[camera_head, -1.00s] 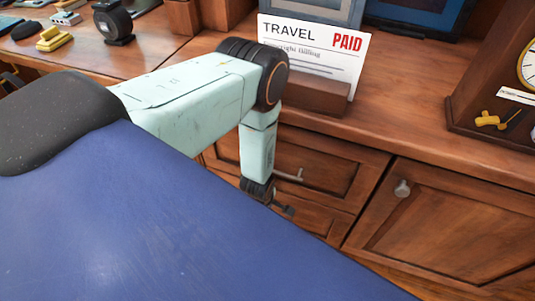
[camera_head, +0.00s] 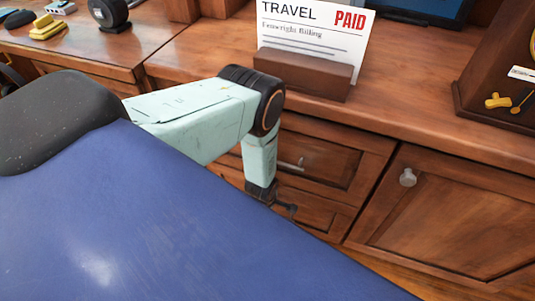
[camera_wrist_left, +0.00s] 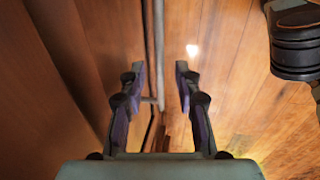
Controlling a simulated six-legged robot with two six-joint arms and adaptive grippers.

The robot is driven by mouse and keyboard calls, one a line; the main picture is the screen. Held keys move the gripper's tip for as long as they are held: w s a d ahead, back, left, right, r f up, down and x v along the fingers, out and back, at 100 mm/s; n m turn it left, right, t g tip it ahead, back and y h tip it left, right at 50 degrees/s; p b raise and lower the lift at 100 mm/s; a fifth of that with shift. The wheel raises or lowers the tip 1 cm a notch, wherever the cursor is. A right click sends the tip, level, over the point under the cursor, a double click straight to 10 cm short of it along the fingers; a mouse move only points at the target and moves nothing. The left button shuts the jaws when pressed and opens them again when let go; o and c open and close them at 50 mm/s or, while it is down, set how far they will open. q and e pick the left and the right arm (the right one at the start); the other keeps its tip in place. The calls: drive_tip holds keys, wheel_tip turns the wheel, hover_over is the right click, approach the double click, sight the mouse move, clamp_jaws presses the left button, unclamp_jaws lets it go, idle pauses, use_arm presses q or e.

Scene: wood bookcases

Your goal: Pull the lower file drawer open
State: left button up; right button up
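The lower file drawer (camera_head: 318,214) is a wood front under an upper drawer (camera_head: 325,160) with a metal handle; both look shut. My left gripper (camera_head: 287,208) hangs in front of the lower drawer in the head view, partly hidden by my blue body. In the left wrist view my left gripper (camera_wrist_left: 160,76) is open, its two fingers apart. A thin grey bar (camera_wrist_left: 158,50), seemingly the drawer handle, runs between the fingers; I cannot tell whether they touch it. The lower drawer's handle is not clear in the head view. My right gripper is not in view.
A cabinet door (camera_head: 455,215) with a round knob (camera_head: 407,178) is right of the drawers. A wooden holder (camera_head: 303,75) with a TRAVEL card (camera_head: 312,40) stands on the top. Wood floor (camera_wrist_left: 240,70) shows in the wrist view.

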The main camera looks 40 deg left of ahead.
use_arm(q)
drive_tip(key=shift+c, duration=0.2)
clamp_jaws()
idle(0.6)
